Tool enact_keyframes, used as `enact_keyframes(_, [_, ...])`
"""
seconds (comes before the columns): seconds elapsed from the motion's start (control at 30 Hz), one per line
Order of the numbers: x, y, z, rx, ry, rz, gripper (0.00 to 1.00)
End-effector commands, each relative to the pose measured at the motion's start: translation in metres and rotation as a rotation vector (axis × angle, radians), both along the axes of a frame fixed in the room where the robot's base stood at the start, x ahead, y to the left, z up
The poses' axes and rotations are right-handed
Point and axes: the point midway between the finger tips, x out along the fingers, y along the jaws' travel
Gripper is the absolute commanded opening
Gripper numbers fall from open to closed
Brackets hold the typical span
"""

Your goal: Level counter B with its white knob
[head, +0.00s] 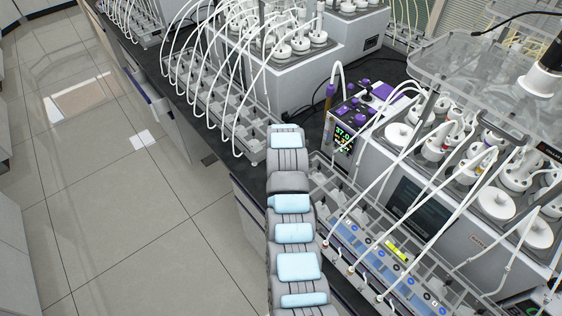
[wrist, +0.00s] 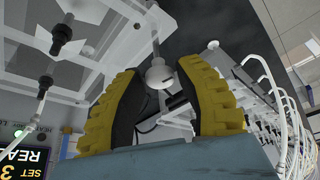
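My gripper (wrist: 158,82) shows in the wrist view with two yellow ribbed fingers and dark inner pads. The fingers are apart with nothing held between them. A white rounded knob-like part (wrist: 160,73) on a thin stem shows between and beyond the fingertips; I cannot tell whether it is counter B's knob. In the head view, a row of counters (head: 392,262) with blue labels and a yellow-green strip lies at the lower right, to the right of my arm. The letter B cannot be read there. My gripper's fingers cannot be made out in the head view.
A reactor unit (head: 420,205) with a dark screen and white-capped vessels stands behind the counters. A purple-trimmed controller (head: 352,125) shows green digits. White tubes arch over another clear rack (head: 215,105) at upper left. The tiled floor (head: 130,230) at left is clear.

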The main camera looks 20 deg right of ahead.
Motion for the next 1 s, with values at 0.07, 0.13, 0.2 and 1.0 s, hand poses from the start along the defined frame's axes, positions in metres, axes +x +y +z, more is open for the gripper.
enact_keyframes(0.07, [0.000, 0.000, 0.000, 0.000, -0.001, 0.000, 0.56])
enact_keyframes(0.13, [0.000, 0.000, 0.001, 0.000, -0.001, 0.000, 0.56])
enact_keyframes(0.2, [0.000, 0.000, 0.001, -0.001, -0.002, 0.000, 0.56])
enact_keyframes(1.0, [-0.021, 0.007, 0.060, -0.003, -0.008, 0.001, 0.56])
